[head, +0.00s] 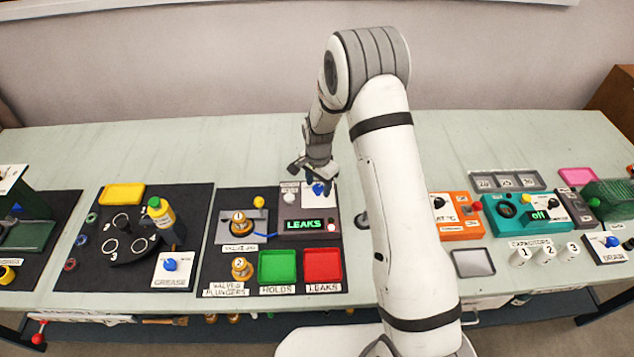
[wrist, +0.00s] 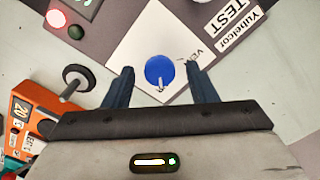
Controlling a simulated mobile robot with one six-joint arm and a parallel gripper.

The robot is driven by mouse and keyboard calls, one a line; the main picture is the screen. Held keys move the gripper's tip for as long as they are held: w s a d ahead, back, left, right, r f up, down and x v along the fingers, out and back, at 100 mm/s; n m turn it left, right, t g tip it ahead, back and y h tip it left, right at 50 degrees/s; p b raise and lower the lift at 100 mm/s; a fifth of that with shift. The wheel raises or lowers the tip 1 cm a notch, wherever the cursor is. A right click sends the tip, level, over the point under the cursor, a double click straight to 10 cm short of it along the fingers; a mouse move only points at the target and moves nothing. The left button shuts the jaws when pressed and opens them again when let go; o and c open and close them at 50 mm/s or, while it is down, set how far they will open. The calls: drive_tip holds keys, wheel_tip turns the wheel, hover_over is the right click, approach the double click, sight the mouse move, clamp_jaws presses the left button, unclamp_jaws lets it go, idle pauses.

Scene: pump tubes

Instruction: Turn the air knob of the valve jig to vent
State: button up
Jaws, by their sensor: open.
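The air knob (head: 318,188) is a round blue knob on a white plate at the back of the valve jig. In the wrist view the air knob (wrist: 160,71) has a small pale pointer towards the bottom of the picture. The plate (wrist: 130,45) carries a partly hidden label starting "VE" (wrist: 194,51), right of the knob. My gripper (head: 318,187) is open above the plate. In the wrist view its fingers (wrist: 160,80) lie on either side of the knob; contact cannot be told.
A brass valve (head: 238,224) sits left of the display, with another (head: 242,268) in front. Green (head: 278,267) and red (head: 323,265) trays lie at the front. A round dark-rimmed part (wrist: 77,79) stands beside the jig. An orange box (head: 457,215) is farther right.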

drive_tip(key=shift+f, duration=0.1)
drive_tip(key=c, duration=0.9)
drive_tip(key=shift+a, duration=0.1)
drive_tip(key=shift+c, duration=0.3)
